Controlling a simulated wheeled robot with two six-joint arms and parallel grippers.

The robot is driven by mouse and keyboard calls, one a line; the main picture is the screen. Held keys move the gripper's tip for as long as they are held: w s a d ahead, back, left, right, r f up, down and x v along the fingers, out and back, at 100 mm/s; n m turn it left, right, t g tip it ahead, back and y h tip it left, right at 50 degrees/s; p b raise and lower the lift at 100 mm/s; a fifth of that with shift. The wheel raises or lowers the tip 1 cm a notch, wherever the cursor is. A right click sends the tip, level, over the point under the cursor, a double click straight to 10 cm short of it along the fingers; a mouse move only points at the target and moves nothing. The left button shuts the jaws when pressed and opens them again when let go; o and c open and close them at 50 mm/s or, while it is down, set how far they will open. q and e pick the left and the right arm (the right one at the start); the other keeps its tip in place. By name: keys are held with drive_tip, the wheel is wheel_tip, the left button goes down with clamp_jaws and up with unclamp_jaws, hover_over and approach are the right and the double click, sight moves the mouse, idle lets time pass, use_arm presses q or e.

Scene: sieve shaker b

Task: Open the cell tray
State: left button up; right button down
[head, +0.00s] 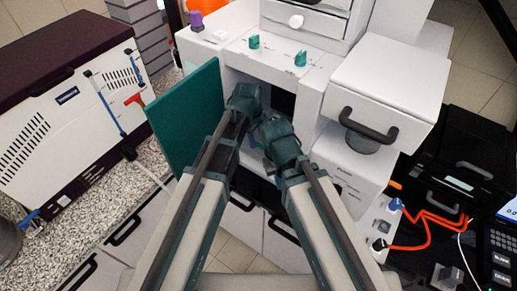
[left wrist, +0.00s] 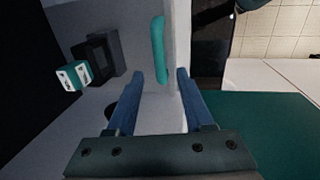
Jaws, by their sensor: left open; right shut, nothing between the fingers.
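No part is plainly marked as the cell tray. A white machine (head: 312,88) has a dark front opening with a teal door (head: 190,118) swung out to its left. My left gripper (head: 246,92) is at this opening, open and empty. In the left wrist view its two blue fingers (left wrist: 158,75) stand apart, with a teal upright bar (left wrist: 160,50) beyond and between their tips, with no clear contact. A teal and white block (left wrist: 73,76) and a dark box (left wrist: 100,60) show left of the fingers. My right gripper (head: 272,128) is shut and empty, just right of and below the left; its fingertips are hard to make out.
A white box-shaped unit with a black handle (head: 368,126) juts out at the right. A small drawer with a white knob (head: 296,21) is above. Two teal knobs (head: 300,58) stand on the machine's top. A maroon-lidded cabinet (head: 65,55) is left; orange cables (head: 430,222) lie right.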

sight(259, 144)
use_arm(q)
drive_tip(key=f+b, duration=0.3)
drive_tip(key=f, duration=0.1)
drive_tip(key=shift+w+d, duration=0.25)
drive_tip(key=shift+w, duration=0.1)
drive_tip(key=shift+c, duration=0.3)
clamp_jaws()
idle(0.8)
